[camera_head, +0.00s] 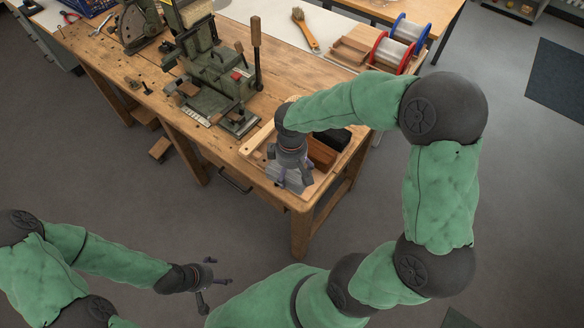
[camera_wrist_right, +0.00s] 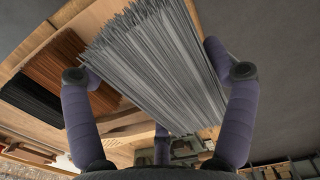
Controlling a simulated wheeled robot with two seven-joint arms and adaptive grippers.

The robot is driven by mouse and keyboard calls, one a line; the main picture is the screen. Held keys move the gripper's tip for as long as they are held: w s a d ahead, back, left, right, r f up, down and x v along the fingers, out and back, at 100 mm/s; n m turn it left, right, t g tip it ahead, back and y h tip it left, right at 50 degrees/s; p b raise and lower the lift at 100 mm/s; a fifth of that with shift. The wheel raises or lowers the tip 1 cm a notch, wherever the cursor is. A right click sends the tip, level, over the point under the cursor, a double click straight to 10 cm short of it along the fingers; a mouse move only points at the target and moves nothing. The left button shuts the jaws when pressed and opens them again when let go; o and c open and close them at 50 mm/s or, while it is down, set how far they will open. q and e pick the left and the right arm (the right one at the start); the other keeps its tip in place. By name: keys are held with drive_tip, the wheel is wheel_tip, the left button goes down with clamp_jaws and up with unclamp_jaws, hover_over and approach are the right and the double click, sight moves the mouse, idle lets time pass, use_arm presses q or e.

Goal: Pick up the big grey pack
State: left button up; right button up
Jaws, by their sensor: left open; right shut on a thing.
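The big grey pack (camera_wrist_right: 158,62) is a thick bundle of long grey bristles. In the right wrist view it lies between the fingers of my right gripper (camera_wrist_right: 160,105), which is shut on it. In the head view my right gripper (camera_head: 291,172) is at the near right corner of the workbench, and part of the grey pack (camera_head: 283,178) shows under it. The gripper hides much of the pack. I cannot tell whether the pack still touches the tray below. My left gripper (camera_head: 208,284) is open and empty over the floor, away from the bench.
A wooden tray (camera_head: 256,139) on the bench (camera_head: 134,75) holds a brown pack (camera_head: 322,153) and a black pack (camera_head: 340,137) beside the grey one. A green machine (camera_head: 215,70) stands left of it. Wire spools (camera_head: 391,52) and a brush (camera_head: 305,30) lie behind.

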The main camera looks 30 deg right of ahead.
sight(290, 178)
drive_tip(key=s+r, duration=0.1)
drive_tip(key=s+a+r+p, duration=0.1)
drive_tip(key=r, duration=0.1)
drive_tip(key=s+a+r, duration=0.1)
drive_tip(key=shift+r, duration=0.15)
drive_tip(key=s+a+r+p, duration=0.2)
drive_tip(key=s+a+r, duration=0.1)
drive_tip(key=s, duration=0.3)
drive_tip(key=shift+s+a, duration=0.25)
drive_tip(key=shift+a, duration=0.65)
